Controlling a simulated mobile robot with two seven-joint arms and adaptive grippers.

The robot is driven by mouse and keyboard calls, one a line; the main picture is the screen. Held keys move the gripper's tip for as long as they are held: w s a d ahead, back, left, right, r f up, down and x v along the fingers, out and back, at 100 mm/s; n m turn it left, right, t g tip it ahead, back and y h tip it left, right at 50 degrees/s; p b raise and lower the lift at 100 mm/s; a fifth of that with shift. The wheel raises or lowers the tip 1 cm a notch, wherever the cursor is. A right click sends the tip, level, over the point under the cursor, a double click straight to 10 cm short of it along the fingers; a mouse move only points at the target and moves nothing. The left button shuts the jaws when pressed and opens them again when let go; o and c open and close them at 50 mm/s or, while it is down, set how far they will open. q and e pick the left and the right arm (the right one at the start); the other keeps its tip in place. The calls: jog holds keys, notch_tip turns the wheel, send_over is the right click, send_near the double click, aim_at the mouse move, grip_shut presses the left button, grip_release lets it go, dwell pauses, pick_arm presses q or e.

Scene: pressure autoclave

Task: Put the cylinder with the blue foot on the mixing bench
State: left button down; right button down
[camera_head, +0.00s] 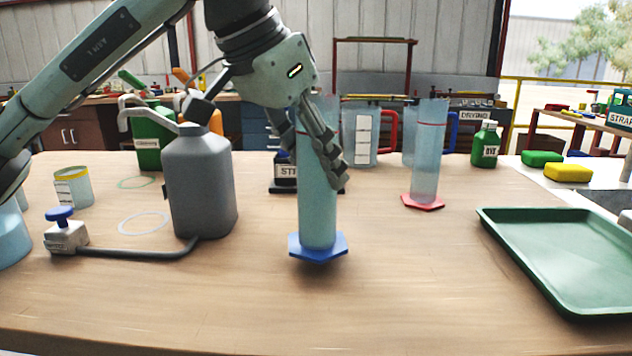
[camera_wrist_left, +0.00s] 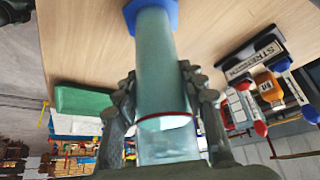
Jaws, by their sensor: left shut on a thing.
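The cylinder with the blue foot (camera_head: 318,215) is a tall, pale blue-green clear tube, upright in the middle of the head view. Its blue six-sided foot is just above or on the wooden bench (camera_head: 400,290), with a soft shadow below it; I cannot tell if they touch. My left gripper (camera_head: 318,160) is shut around the upper part of the tube, one finger partly hidden behind it. The left wrist view shows the cylinder (camera_wrist_left: 157,60) between both fingers, its red ring near the palm. My right gripper is not in view.
A similar cylinder with a red foot (camera_head: 428,150) stands to the right. A grey jug (camera_head: 200,190) with a hose and blue-knobbed block (camera_head: 66,235) is left. A green tray (camera_head: 570,250) lies at right. Jugs (camera_head: 360,135) stand behind. The front middle is clear.

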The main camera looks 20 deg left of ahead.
pick_arm(q)
notch_tip(320, 180, down, 2)
jog(key=shift+f, duration=0.2)
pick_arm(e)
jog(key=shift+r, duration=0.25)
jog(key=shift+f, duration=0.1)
pick_arm(q)
jog(key=shift+w+f, duration=0.1)
jog(key=c, duration=0.9)
grip_release()
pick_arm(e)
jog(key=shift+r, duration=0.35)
